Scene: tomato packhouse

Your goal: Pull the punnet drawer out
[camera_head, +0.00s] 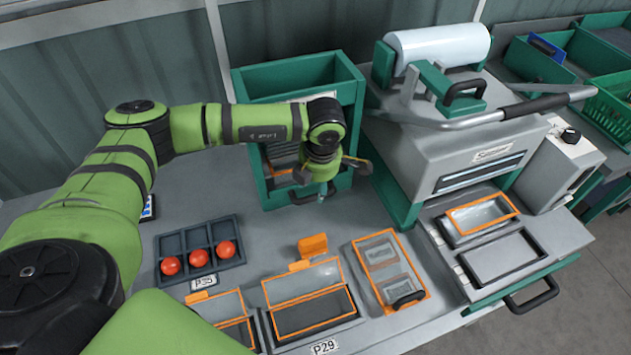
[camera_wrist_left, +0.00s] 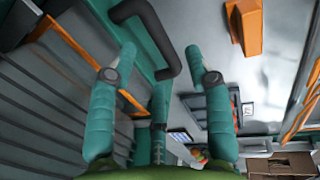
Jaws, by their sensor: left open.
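The punnet drawer (camera_head: 277,192) is in the lower front of a green cabinet (camera_head: 350,95), behind my left gripper in the head view. Its black bar handle (camera_head: 304,199) is partly hidden by the gripper. Grey ribbed pieces with orange edges show above the drawer front. My left gripper (camera_head: 324,184) is open at the handle, pointing down. In the left wrist view the handle (camera_wrist_left: 146,12) bends across the space between the two teal fingers (camera_wrist_left: 160,62). I cannot tell whether either finger touches it. My right gripper is not in view.
A dark tray (camera_head: 200,235) with three red tomatoes stands in front and left. Orange-rimmed punnets (camera_head: 305,282) and an orange block (camera_head: 313,245) are on the grey bench. A sealing machine (camera_head: 450,150) stands close on the right. Bench between the tray and cabinet is clear.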

